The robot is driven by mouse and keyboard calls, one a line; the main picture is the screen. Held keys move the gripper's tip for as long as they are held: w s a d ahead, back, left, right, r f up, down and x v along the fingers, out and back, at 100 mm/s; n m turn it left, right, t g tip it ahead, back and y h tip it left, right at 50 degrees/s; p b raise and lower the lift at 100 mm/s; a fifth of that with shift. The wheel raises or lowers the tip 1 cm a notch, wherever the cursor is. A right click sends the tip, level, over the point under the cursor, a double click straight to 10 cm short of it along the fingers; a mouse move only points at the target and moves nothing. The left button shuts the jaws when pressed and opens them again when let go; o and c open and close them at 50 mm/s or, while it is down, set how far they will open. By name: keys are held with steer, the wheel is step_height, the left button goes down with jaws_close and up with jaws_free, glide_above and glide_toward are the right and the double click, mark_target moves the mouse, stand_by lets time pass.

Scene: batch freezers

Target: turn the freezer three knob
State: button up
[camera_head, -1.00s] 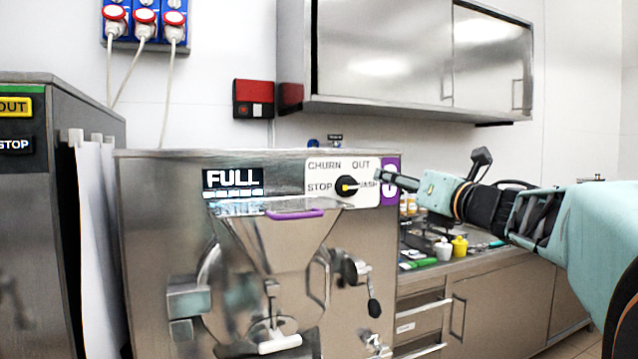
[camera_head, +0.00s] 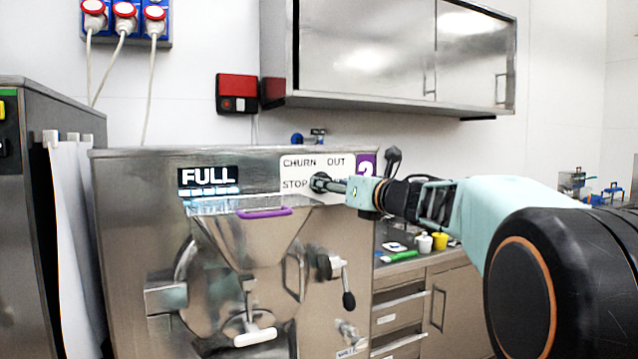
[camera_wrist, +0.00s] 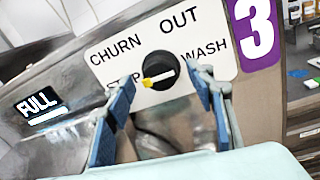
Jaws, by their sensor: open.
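The freezer three knob (camera_wrist: 158,68) is black and round, on a white panel (camera_wrist: 110,50) marked CHURN, OUT, STOP and WASH beside a purple 3. Its indicator bar lies roughly along the STOP–WASH line, yellow end on the STOP side, whitish end on the WASH side. My gripper (camera_wrist: 165,84) is open, one finger on each side of the knob; I cannot tell whether they touch it. The left finger covers part of STOP. In the head view, my gripper (camera_head: 333,186) is at the panel, covering part of the knob and WASH.
The freezer's steel front carries a FULL display (camera_head: 208,177), a hopper with a purple handle (camera_head: 265,212) and a black-tipped lever (camera_head: 348,300) below. Another machine (camera_head: 30,220) stands at the left. A counter with small containers (camera_head: 425,243) lies behind my arm. A wall cabinet (camera_head: 390,50) hangs above.

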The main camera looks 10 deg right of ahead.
steer(key=shift+x, duration=0.95)
steer(key=c, duration=1.1)
